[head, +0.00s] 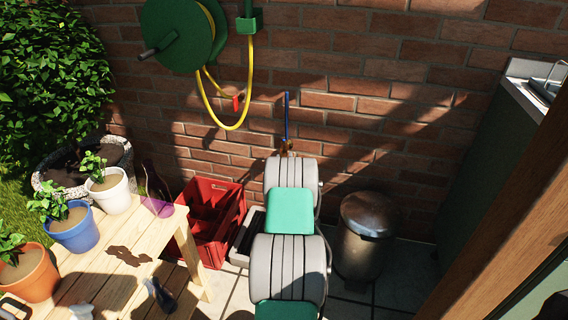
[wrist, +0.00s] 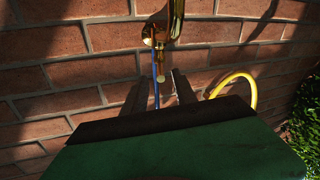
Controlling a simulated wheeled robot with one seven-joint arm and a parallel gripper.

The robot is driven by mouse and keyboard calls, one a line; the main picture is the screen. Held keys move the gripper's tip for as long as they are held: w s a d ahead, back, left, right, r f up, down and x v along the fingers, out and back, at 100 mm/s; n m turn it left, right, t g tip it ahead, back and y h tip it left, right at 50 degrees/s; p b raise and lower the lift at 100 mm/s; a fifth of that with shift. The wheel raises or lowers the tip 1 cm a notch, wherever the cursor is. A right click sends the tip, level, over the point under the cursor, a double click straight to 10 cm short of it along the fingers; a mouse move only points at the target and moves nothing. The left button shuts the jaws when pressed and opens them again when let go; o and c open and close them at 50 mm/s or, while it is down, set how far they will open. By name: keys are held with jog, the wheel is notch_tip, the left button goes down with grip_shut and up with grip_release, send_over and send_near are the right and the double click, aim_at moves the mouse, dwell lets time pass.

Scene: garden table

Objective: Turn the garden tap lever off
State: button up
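The brass garden tap (head: 286,147) is on the brick wall in the head view, its lower part hidden behind my arm. Its blue lever (head: 287,113) stands straight up from it. The wrist view looks turned over: the brass tap (wrist: 160,35) is at the top and the thin blue lever (wrist: 155,92) points down. My gripper (wrist: 155,92) shows as two dark fingers spread apart, one on each side of the lever. It is open and holds nothing. I cannot tell whether a finger touches the lever. In the head view my arm hides the gripper.
A green hose reel (head: 182,35) with a yellow hose (head: 236,125) hangs left of the tap. A red crate (head: 210,222) and a metal bin (head: 362,240) stand on either side of my arm. A wooden table (head: 120,262) with potted plants is at the left.

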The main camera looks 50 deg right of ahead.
aim_at(284, 142)
jog(key=b+x, duration=0.2)
jog(key=x, duration=0.4)
jog(key=shift+w+d, duration=0.25)
jog(key=shift+d, duration=0.05)
jog(key=shift+w+d+r, duration=0.15)
jog(key=shift+w+d, duration=0.1)
jog(key=shift+d, duration=0.05)
jog(key=shift+c, duration=0.2)
grip_shut()
jog(key=shift+s, duration=0.1)
dwell(0.5)
